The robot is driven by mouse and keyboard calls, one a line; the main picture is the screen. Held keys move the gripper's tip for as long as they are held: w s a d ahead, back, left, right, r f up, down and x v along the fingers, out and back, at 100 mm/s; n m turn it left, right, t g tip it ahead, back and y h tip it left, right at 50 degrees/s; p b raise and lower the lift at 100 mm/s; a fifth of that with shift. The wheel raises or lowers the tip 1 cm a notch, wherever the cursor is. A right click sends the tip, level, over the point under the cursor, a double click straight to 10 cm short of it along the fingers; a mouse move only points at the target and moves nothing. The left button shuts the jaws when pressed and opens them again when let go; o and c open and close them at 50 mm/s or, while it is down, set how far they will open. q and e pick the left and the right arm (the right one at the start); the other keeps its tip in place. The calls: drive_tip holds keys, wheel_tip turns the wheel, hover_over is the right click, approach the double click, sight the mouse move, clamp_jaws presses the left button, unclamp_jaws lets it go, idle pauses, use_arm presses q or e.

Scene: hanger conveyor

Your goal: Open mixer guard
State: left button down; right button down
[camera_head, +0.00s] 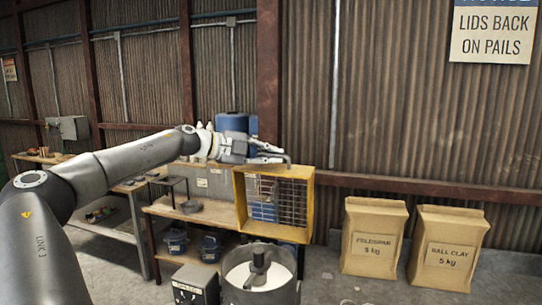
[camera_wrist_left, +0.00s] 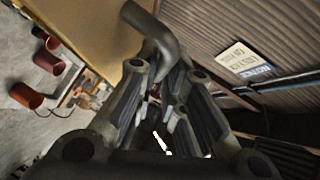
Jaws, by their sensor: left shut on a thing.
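The mixer guard (camera_head: 239,209), a yellow frame with a wire grid, stands raised and roughly upright behind the mixer drum (camera_head: 291,297). The drum is open at the top, with a central shaft (camera_head: 258,264) showing. My left gripper (camera_head: 272,152) is at the guard's top edge, shut on its grey bent handle (camera_head: 288,159). In the left wrist view the handle (camera_wrist_left: 158,35) passes between the fingers (camera_wrist_left: 158,100), and a tan-yellow panel (camera_wrist_left: 90,35) lies beside it. My right gripper is not in view.
A control box (camera_head: 195,285) stands left of the drum. Behind are a wooden workbench (camera_head: 165,208) with blue pails (camera_head: 175,241) beneath and a blue container (camera_head: 232,122). Feldspar (camera_head: 373,238) and ball clay (camera_head: 447,250) bags stand on the floor at right.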

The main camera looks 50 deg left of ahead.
use_arm(q)
drive_tip(key=c, duration=1.7)
unclamp_jaws()
drive_tip(key=shift+r, duration=0.35)
drive_tip(key=shift+c, duration=0.2)
drive_tip(key=shift+o, duration=1.1)
drive_tip(key=shift+s, duration=0.1)
drive_tip(key=shift+s+d, duration=0.1)
drive_tip(key=shift+f, duration=0.1)
drive_tip(key=shift+s, duration=0.15)
drive_tip(key=v, duration=1.2)
drive_tip(key=shift+c, duration=0.5)
